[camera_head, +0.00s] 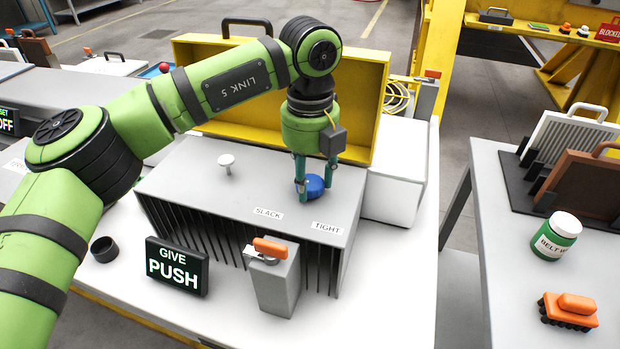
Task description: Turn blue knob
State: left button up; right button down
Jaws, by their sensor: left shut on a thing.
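The blue knob (315,187) sits on top of a grey box (200,190), near its back right part. Labels reading SLACK (269,213) and TIGHT (327,228) lie in front of it. My left gripper (315,184) points down from above, its teal fingers on either side of the knob and shut on it. Part of the knob is hidden by the fingers. My right gripper is not in view.
A white knob (226,161) stands on the same box. In front are a GIVE PUSH sign (177,267) and a grey post with an orange handle (271,247). A yellow open case (225,60) stands behind. A side table (515,290) holds a green jar (556,238) and an orange brush (570,310).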

pick_arm(q)
jog(key=m, duration=0.5)
jog(key=shift+f+m, duration=0.1)
jog(key=shift+m, duration=0.2)
jog(key=m, duration=1)
jog(key=shift+m, duration=0.4)
jog(key=m, duration=0.6)
jog(key=shift+p, duration=0.3)
jog(key=m, duration=0.5)
jog(key=shift+m, duration=0.4)
jog(key=m+p, duration=0.1)
jog(key=m, duration=1.5)
jog(key=shift+p, duration=0.35)
jog(key=shift+m, duration=0.3)
